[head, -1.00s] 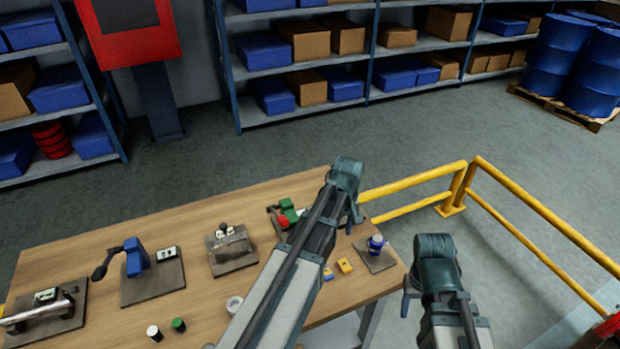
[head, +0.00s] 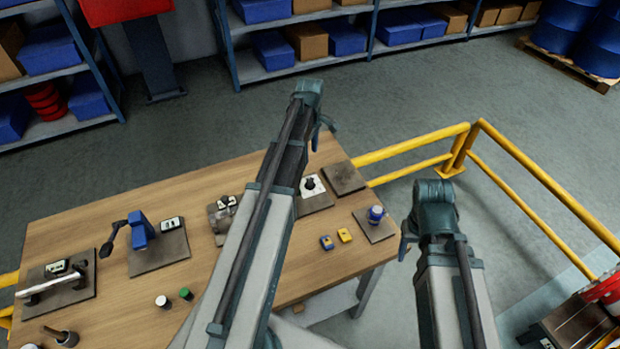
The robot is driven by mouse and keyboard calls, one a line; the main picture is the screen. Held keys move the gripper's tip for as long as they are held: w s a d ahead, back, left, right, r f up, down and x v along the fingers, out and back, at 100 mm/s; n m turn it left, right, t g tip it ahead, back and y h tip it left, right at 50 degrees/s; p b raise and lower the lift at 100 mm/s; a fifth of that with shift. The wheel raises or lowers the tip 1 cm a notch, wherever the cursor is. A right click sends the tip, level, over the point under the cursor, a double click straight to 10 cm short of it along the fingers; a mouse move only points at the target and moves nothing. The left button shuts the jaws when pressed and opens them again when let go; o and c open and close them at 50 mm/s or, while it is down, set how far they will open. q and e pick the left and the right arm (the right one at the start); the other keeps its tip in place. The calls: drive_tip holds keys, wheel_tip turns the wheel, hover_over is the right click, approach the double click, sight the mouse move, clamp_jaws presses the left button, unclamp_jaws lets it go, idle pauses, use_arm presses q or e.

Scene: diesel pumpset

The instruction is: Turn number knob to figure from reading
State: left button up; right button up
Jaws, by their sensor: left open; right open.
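A black number knob (head: 311,184) stands on a white dial face on a dark plate, near the far right part of the wooden table (head: 110,220). Its figures are too small to read. My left arm crosses the table just left of it. My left gripper (head: 323,124) is open and empty, beyond the table's far edge and apart from the knob. My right gripper (head: 404,247) is open and empty, off the table's right edge. No legible reading shows.
A bare dark plate (head: 344,178) lies right of the knob. A blue-topped fixture (head: 376,214) and small blue (head: 327,243) and yellow (head: 345,235) blocks lie nearer. A blue lever fixture (head: 141,230) is at left. A yellow rail (head: 415,145) stands beyond the right end.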

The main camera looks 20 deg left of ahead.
sight(310, 179)
use_arm(q)
wheel_tip(310, 179, down, 12)
drive_tip(key=b, duration=1.1)
drive_tip(key=shift+f, duration=0.15)
clamp_jaws()
